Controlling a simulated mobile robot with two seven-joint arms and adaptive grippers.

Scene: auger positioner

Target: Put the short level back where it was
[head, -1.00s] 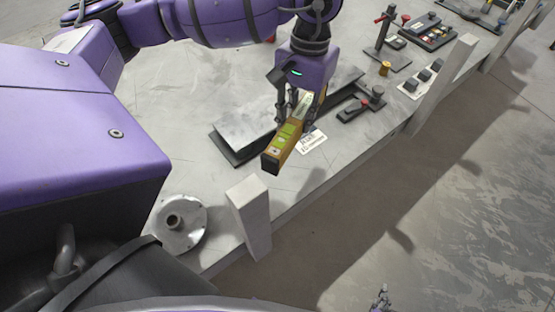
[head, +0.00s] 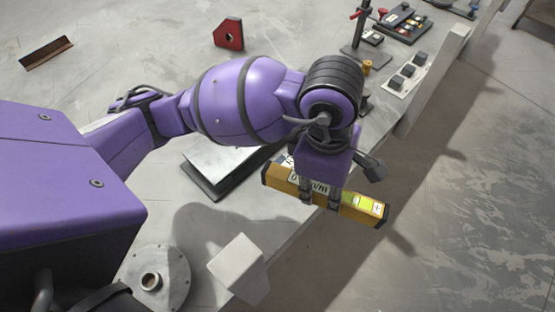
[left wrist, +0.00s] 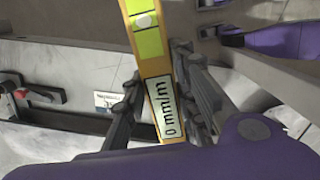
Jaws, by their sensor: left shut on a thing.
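The short level is a yellow bar (head: 357,206) with dark end caps, green vial windows and a white "0 mm/m" label. My left gripper (head: 320,202) is shut on it near its middle and holds it above the table's front edge, running from upper left to lower right in the head view. In the left wrist view the level (left wrist: 148,38) runs between the fingers of my left gripper (left wrist: 168,98), its green window toward the top. My right gripper does not show clearly in any current view.
A round flanged disc (head: 160,282) and a pale block (head: 237,264) stand at the near edge. A red block (head: 229,33), a stand (head: 361,38) and a dark tray (head: 404,24) are farther back.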

